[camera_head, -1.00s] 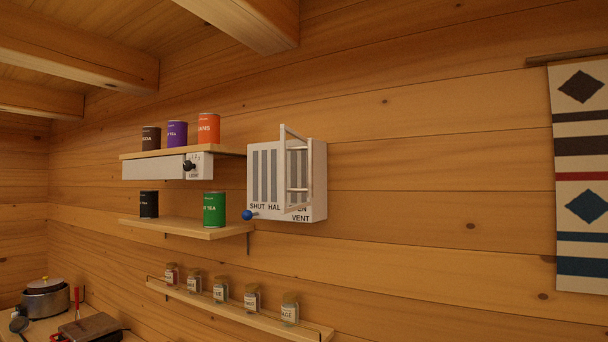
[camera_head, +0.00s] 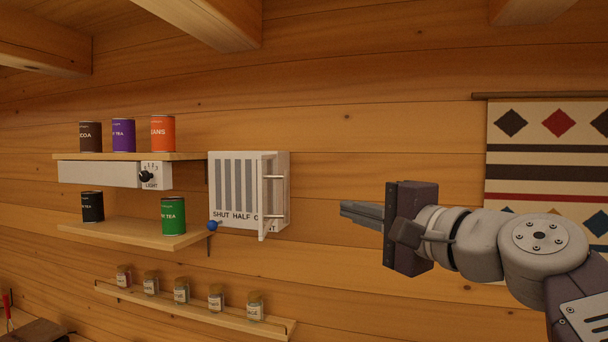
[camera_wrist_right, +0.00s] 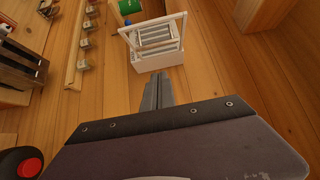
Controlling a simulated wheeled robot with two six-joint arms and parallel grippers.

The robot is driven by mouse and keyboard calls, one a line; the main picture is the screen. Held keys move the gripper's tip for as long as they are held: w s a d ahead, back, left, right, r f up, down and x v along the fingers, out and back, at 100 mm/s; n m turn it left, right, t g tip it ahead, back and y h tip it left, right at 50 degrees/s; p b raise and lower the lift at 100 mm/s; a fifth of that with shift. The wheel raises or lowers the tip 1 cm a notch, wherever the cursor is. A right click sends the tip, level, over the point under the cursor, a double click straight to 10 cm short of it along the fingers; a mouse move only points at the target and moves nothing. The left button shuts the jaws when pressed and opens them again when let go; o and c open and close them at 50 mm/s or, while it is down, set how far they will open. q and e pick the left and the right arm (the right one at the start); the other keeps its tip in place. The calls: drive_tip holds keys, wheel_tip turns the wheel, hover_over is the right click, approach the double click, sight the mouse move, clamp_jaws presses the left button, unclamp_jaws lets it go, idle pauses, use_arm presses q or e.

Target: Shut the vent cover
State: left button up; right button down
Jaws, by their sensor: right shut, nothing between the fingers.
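The vent (camera_head: 236,182) is a white wall box with grey slats and the words SHUT, HALF and a partly covered third word. Its white cover (camera_head: 264,198) stands out from the box's right part, almost edge-on, over part of the lettering. A blue knob (camera_head: 213,225) sits at the lower left under SHUT. In the right wrist view the vent (camera_wrist_right: 160,58) is at the top with the white frame of the cover (camera_wrist_right: 130,40). My right gripper (camera_head: 345,211) is shut and empty, right of the vent and apart from it. My left gripper is out of view.
Left of the vent are an upper shelf (camera_head: 130,156) and a lower shelf (camera_head: 140,232) with tins, and a light dial (camera_head: 146,176). A jar rack (camera_head: 190,307) hangs below. A patterned hanging (camera_head: 545,150) is at the right.

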drive_tip(key=s+a+p+x, duration=0.1)
drive_tip(key=p+x, duration=0.5)
drive_tip(key=x, duration=0.7)
drive_tip(key=shift+a+f, duration=0.15)
drive_tip(key=shift+a, duration=0.3)
drive_tip(key=shift+w+d, duration=0.1)
drive_tip(key=shift+w, duration=0.1)
drive_tip(key=shift+d+f, duration=0.1)
